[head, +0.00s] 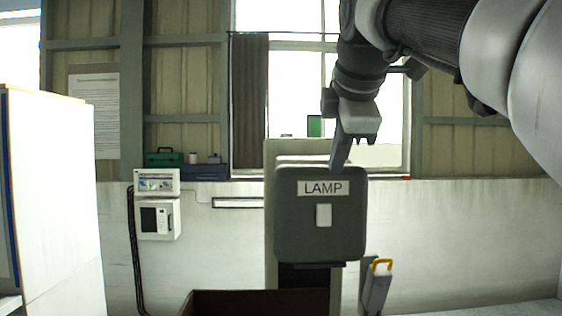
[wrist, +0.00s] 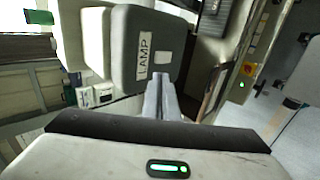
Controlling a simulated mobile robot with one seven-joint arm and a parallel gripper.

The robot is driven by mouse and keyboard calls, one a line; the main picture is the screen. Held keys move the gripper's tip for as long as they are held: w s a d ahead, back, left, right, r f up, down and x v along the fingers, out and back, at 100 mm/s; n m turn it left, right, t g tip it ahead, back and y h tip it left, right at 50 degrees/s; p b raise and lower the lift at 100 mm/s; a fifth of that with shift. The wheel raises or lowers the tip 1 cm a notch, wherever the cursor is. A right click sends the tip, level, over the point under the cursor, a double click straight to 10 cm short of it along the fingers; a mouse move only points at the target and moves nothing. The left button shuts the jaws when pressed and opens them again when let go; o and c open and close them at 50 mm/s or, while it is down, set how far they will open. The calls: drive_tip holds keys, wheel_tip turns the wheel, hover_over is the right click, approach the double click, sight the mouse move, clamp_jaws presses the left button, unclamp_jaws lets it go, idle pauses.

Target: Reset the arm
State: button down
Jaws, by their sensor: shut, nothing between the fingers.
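My gripper (head: 340,152) is shut and empty, at the end of my arm, which reaches in from the upper right. In the head view its fingers point down, at the top edge of a dark grey box labelled LAMP (head: 320,240). In the wrist view the shut fingers (wrist: 161,82) point at the lower part of the LAMP box (wrist: 140,22). I cannot tell whether they touch it. The box has a pale rocker switch (head: 323,214) below its label.
A white cabinet (head: 55,200) stands at the left. A small white control unit (head: 157,205) hangs on the wall. A lever with a yellow handle (head: 378,282) is right of the LAMP box. A brown bin (head: 240,302) is below. A green case (head: 164,159) sits on the ledge.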

drive_tip(key=shift+f, duration=0.1)
drive_tip(key=s+d+f+m+g+p, duration=0.1)
drive_tip(key=s+f+m, duration=0.8)
drive_tip(key=f, duration=0.7)
drive_tip(key=s+f+m+g+p, duration=0.1)
drive_tip(key=s+f+m+g, duration=0.1)
drive_tip(key=s+f+m, duration=0.7)
drive_tip(key=s+f, duration=0.3)
drive_tip(key=f, duration=0.4)
drive_tip(key=shift+s+d, duration=0.25)
drive_tip(key=shift+d, duration=0.1)
drive_tip(key=shift+d+f, duration=0.1)
